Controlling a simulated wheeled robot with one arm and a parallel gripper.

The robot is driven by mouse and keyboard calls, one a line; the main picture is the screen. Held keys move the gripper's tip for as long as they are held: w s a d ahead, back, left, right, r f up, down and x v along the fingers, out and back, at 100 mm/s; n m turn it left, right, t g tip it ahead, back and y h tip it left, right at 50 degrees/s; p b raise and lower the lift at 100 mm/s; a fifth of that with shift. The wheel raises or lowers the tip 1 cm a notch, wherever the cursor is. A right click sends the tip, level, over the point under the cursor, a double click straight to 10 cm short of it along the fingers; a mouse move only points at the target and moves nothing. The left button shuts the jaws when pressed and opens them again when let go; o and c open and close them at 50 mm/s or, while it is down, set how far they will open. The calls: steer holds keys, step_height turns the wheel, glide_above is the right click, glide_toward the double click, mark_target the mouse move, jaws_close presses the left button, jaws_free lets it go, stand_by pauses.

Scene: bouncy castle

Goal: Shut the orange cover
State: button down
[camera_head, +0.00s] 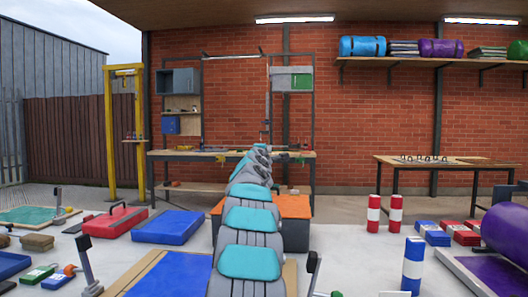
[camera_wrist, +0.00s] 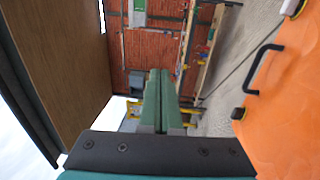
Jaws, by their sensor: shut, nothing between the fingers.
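The orange cover (camera_head: 293,207) lies roughly level over a dark grey box (camera_head: 296,236), partly hidden behind my arm in the head view. In the wrist view, which is turned on its side, the orange cover (camera_wrist: 292,110) fills the right edge and carries a black handle (camera_wrist: 262,68). I cannot tell whether a gap is left under the cover. My gripper (camera_wrist: 159,73) is shut and empty, its green fingers together. It is apart from the cover, off to one side of the handle. In the head view my arm hides most of the gripper.
A workbench (camera_head: 230,155) stands behind the box along the brick wall. A red case (camera_head: 110,222) and a blue box (camera_head: 168,227) lie on the floor to the left. Red-and-white posts (camera_head: 374,213) stand to the right. Some floor right of the box is clear.

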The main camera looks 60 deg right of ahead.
steer(key=b+v, duration=0.6)
steer(key=v, duration=0.1)
steer(key=shift+a, duration=0.35)
steer(key=shift+s, duration=0.15)
